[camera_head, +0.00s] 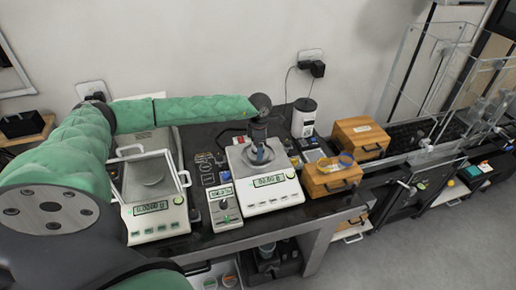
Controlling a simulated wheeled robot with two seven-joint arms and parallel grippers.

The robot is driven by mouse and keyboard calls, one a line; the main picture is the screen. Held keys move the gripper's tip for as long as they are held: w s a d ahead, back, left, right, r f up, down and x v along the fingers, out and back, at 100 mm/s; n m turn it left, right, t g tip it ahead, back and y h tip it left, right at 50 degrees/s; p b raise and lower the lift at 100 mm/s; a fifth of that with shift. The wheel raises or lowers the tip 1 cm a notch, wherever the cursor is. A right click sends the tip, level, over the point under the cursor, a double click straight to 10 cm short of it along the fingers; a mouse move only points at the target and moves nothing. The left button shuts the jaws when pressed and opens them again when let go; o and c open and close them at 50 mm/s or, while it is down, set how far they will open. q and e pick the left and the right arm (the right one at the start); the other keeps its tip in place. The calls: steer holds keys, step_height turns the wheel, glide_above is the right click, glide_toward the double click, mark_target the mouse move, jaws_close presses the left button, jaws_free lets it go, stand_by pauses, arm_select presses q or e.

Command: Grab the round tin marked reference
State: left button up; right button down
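I cannot pick out a tin with a readable "reference" mark. Two small round lidded items, one greenish (210,284) and one orange-topped (229,280), sit on a low shelf at the bottom edge; their markings are too small to read. My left arm reaches in from the left, and its gripper (261,154) points down over the pan of the right-hand balance (273,197). The gripper hides part of the pan, and I cannot tell whether it holds anything. My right gripper is not in view.
Another balance (155,221) with a clear draft shield stands at left. A small display unit (224,207) sits between the balances. Wooden boxes (331,182) and a white-and-black cylinder (304,117) stand right of my gripper. Clear panels rise at far right.

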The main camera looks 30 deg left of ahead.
arm_select(q)
steer(key=c, duration=1.2)
steer(key=shift+o, duration=0.2)
steer(key=shift+r, duration=0.1)
